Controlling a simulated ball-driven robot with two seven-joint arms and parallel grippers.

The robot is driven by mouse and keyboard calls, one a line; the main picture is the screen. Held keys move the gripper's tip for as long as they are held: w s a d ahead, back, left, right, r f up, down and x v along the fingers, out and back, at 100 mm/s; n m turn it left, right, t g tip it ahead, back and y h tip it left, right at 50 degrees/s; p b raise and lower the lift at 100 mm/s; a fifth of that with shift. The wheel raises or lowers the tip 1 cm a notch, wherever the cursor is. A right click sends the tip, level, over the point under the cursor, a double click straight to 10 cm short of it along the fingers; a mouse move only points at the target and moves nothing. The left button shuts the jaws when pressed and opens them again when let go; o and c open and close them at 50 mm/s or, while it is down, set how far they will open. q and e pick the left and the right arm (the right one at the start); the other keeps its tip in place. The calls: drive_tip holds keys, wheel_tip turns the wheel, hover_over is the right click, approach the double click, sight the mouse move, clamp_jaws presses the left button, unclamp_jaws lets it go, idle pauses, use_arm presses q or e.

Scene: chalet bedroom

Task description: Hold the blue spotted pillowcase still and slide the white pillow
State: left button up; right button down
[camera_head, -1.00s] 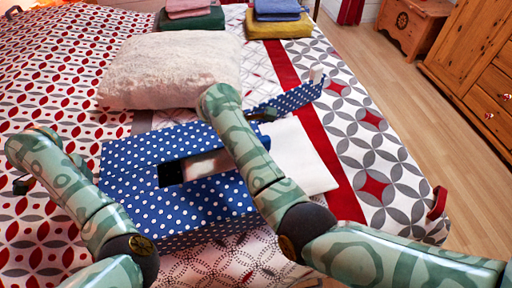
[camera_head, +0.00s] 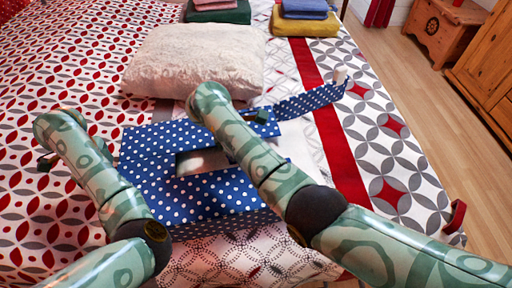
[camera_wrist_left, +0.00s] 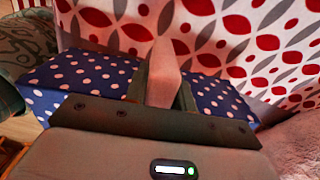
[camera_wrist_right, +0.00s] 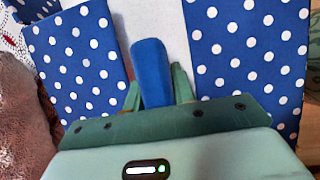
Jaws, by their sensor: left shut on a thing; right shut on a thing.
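The blue spotted pillowcase (camera_head: 150,180) lies on the bed with a gap in its top and a spotted strip (camera_head: 310,100) reaching to the right, ending in a pale tab (camera_head: 340,76). The thick white pillow (camera_head: 190,62) lies behind it, apart from my grippers. A flat white piece (camera_head: 302,150) shows at the case's right side. My left gripper (camera_wrist_left: 166,85) is shut on a pale tab (camera_wrist_left: 164,70), with the spotted case behind it. My right gripper (camera_wrist_right: 155,90) is shut on a blue tab (camera_wrist_right: 152,70) over spotted cloth. My right arm hides part of the case.
Folded towels (camera_head: 305,22) lie at the back, with another stack (camera_head: 218,12) beside them. A wooden chest (camera_head: 445,32) and a wooden cabinet (camera_head: 485,75) stand on the floor to the right.

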drive_tip(key=shift+s+a+f, duration=0.2)
drive_tip(key=shift+a, duration=0.2)
drive_tip(key=shift+s+a+f, duration=0.15)
drive_tip(key=shift+s+a, duration=0.05)
drive_tip(key=shift+a, duration=0.2)
drive_tip(key=c, duration=1.1)
unclamp_jaws()
